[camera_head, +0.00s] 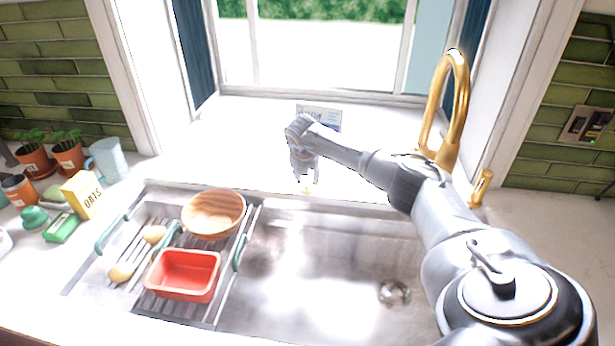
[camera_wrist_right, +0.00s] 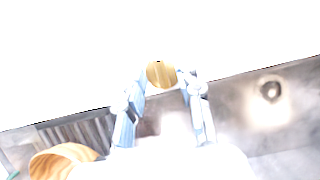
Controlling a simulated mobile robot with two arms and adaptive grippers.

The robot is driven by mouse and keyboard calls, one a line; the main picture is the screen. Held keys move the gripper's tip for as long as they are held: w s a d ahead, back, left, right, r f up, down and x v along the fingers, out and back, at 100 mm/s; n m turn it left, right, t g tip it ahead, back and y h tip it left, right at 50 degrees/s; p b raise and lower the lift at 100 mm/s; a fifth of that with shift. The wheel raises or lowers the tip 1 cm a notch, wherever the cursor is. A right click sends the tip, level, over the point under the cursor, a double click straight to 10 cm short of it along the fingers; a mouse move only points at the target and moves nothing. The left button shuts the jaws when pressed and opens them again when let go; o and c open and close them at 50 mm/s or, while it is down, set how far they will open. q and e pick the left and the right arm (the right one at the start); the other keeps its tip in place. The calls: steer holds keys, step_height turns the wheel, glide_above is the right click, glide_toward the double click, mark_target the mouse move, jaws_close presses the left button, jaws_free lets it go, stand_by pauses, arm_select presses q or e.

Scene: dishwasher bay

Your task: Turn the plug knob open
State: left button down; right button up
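The plug knob is a small round gold disc (camera_wrist_right: 162,74) on the white ledge behind the sink. In the head view only a small gold bit of it (camera_head: 307,189) shows below my right gripper (camera_head: 306,178). My right gripper points down at the back edge of the sink. In the wrist view its two fingers (camera_wrist_right: 162,78) are apart, one on each side of the knob. I cannot tell whether they touch it. The drain (camera_head: 394,292) lies in the sink floor at the right. My left gripper is not in view.
A card (camera_head: 322,116) stands behind the gripper. A rack at the sink's left holds a wooden bowl (camera_head: 214,214) and a red tub (camera_head: 184,274). The sink's middle is clear.

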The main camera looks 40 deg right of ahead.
steer(key=shift+w+d+f, duration=0.15)
steer(key=shift+d+f, duration=0.05)
steer(key=shift+f, duration=0.45)
jaws_close()
